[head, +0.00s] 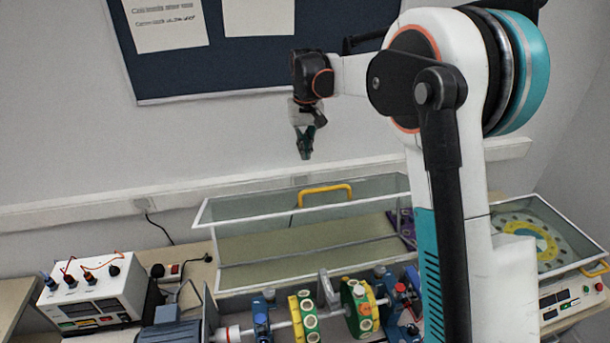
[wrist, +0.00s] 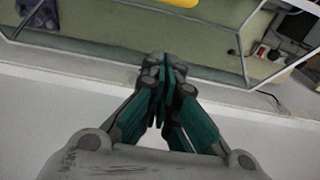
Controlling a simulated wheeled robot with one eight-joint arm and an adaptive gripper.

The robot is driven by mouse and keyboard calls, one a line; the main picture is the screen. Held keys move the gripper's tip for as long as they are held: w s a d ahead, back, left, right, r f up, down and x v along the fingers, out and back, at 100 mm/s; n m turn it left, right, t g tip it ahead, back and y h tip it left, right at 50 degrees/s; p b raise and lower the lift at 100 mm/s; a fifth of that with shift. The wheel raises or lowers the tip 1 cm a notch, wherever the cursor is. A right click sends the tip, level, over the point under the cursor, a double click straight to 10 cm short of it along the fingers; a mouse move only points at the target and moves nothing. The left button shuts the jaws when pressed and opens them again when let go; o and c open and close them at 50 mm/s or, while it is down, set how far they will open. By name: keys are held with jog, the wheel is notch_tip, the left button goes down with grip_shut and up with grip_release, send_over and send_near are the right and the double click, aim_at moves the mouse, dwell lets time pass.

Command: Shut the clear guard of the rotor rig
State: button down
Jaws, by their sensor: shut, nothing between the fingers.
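The clear guard (head: 240,207) stands raised behind the rotor rig in the head view, with a pale frame and a yellow handle (head: 325,195) on its upper part. The rotor rig's shaft with green and yellow discs (head: 357,308) lies uncovered in front of it. My gripper (head: 306,157) is shut and empty, pointing down above the guard, near the wall and apart from the handle. In the wrist view my gripper (wrist: 168,62) shows its fingers together, near the guard's frame edge (wrist: 75,48); the yellow handle (wrist: 180,3) is cut off at the top.
A white power unit (head: 95,290) with cables stands at left. Another clear-lidded box with a yellow ring (head: 545,240) sits at right. The wall with a pale rail (head: 100,207) is close behind the bench. My arm hides part of the right side.

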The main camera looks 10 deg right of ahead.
send_over(306, 200)
jog(key=w, duration=0.4)
notch_tip(306, 200, down, 10)
jog(key=shift+d+r+p, duration=0.15)
jog(key=shift+p, duration=0.3)
jog(key=shift+s, duration=0.3)
jog(key=s, duration=0.1)
jog(key=s+p, duration=0.1)
jog(key=s, duration=0.1)
jog(key=shift+r, duration=0.4)
jog(key=shift+f, duration=0.1)
jog(key=shift+s, duration=0.15)
